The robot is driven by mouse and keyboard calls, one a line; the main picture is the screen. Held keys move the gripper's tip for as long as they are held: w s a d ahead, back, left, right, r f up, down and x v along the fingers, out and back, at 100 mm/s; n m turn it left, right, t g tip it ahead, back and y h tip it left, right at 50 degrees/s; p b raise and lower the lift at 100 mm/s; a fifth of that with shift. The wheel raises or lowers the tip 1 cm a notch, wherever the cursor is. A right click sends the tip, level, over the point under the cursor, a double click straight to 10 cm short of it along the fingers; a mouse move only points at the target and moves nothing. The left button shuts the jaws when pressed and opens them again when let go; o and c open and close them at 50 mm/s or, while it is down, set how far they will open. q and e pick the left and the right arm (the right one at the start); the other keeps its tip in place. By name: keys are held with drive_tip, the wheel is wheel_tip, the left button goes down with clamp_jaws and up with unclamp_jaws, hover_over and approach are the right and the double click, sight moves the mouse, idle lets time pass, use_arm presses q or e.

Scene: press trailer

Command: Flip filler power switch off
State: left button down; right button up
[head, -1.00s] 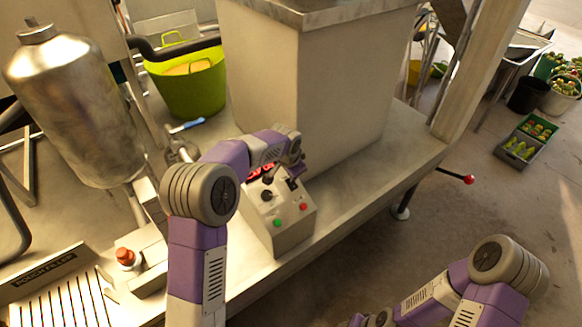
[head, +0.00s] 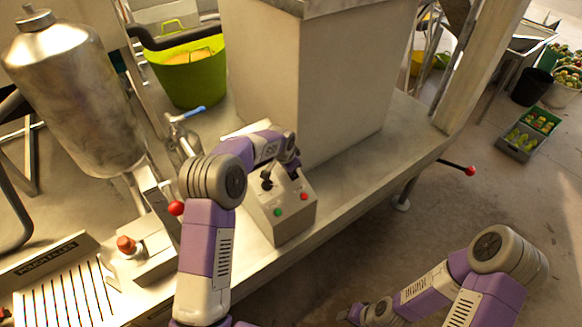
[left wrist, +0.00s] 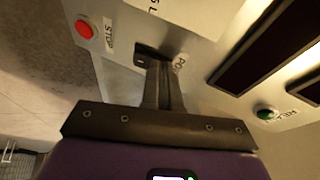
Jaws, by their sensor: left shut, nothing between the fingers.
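The filler control box (head: 285,228) stands on the steel bench, with a green button (head: 278,212), a red button (head: 304,196) and dark knobs on its sloped face. My left gripper (head: 293,163) is at the box's upper right. In the left wrist view, my left gripper (left wrist: 160,66) is shut and empty, its tips at the black power switch (left wrist: 143,51), beside a partly covered POWER label. The fingers hide part of the switch; contact and its position cannot be told. My right gripper (head: 356,314) is low in the head view, away from the box; its fingers are unclear.
A tall pale cabinet (head: 312,90) stands behind the box. Floor is open right of the bench.

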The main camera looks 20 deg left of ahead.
use_arm(q)
drive_tip(key=shift+s+d, duration=0.1)
drive_tip(key=shift+d, duration=0.05)
drive_tip(key=shift+s+d+f+b, duration=0.15)
drive_tip(key=shift+s+d+b, duration=0.2)
drive_tip(key=shift+d+b, duration=0.15)
idle(0.3)
drive_tip(key=shift+d+r+p, duration=0.15)
drive_tip(key=shift+r+p, duration=0.15)
drive_tip(key=shift+r, duration=0.2)
drive_tip(key=r, duration=0.1)
drive_tip(key=r+p, duration=0.1)
drive_tip(key=r, duration=0.1)
drive_tip(key=shift+s+d+p, duration=0.35)
drive_tip(key=shift+d, duration=0.05)
drive_tip(key=w+a+v, duration=0.1)
drive_tip(key=v, duration=0.8)
drive_tip(key=shift+a+r, duration=0.35)
drive_tip(key=shift+r, duration=0.15)
drive_tip(key=shift+s+f, duration=0.1)
drive_tip(key=shift+s, duration=0.05)
